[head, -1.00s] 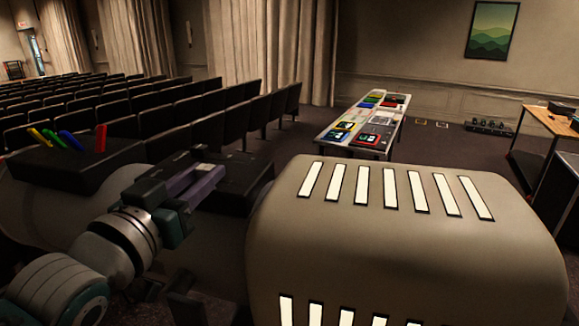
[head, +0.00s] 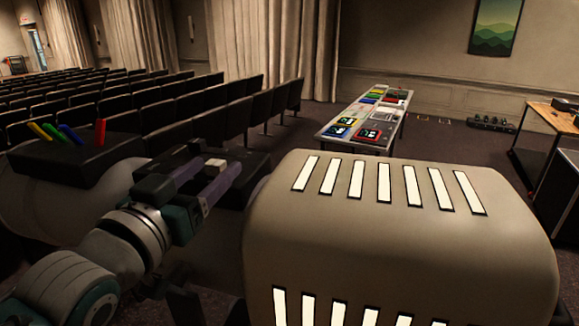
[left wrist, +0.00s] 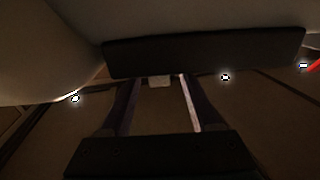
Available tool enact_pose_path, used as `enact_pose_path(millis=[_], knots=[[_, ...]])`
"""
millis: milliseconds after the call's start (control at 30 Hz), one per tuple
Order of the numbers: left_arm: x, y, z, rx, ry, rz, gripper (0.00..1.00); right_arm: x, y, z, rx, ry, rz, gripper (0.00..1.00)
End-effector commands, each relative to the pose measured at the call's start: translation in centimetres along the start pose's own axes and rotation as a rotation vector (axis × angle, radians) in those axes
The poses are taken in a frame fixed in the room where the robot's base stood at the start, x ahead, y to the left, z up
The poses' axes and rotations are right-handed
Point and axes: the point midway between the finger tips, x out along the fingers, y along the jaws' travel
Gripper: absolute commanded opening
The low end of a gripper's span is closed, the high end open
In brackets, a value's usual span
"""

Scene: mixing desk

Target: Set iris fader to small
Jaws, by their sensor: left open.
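My left gripper (head: 218,164) reaches in from the left in the head view, its two purple fingers apart. A small white cap (head: 215,163) shows between the fingers, near their tips. In the left wrist view, the white cap (left wrist: 159,82) sits between the far ends of the fingers, at the lower edge of a dark box (left wrist: 205,50). I cannot tell whether a finger touches it. No label for the iris fader is readable, nor the cap's setting. The dark box (head: 258,165) behind the fingers is partly hidden by my arm. My right gripper is not in view.
A black box (head: 85,165) with yellow, green, blue and red upright levers stands at the left. A large grey rounded body with white slots (head: 400,240) fills the front right. A long table (head: 345,134) with coloured devices is farther back. Rows of seats (head: 160,115) stand behind.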

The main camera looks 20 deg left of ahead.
Motion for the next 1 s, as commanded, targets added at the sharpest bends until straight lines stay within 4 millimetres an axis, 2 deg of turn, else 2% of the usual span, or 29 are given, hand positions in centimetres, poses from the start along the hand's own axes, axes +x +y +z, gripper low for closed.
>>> enact_pose_path(millis=[533, 700, 1000], knots=[[-8.5, 0.0, 0.4, -0.001, -0.003, 0.000, 0.62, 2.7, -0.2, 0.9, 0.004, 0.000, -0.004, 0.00], [-9.6, 0.0, 0.1, 0.000, -0.001, 0.000, 0.62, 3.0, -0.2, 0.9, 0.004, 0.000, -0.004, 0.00], [-9.7, 0.0, 0.0, 0.000, -0.001, 0.000, 0.62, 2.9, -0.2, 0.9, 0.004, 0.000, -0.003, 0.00]])
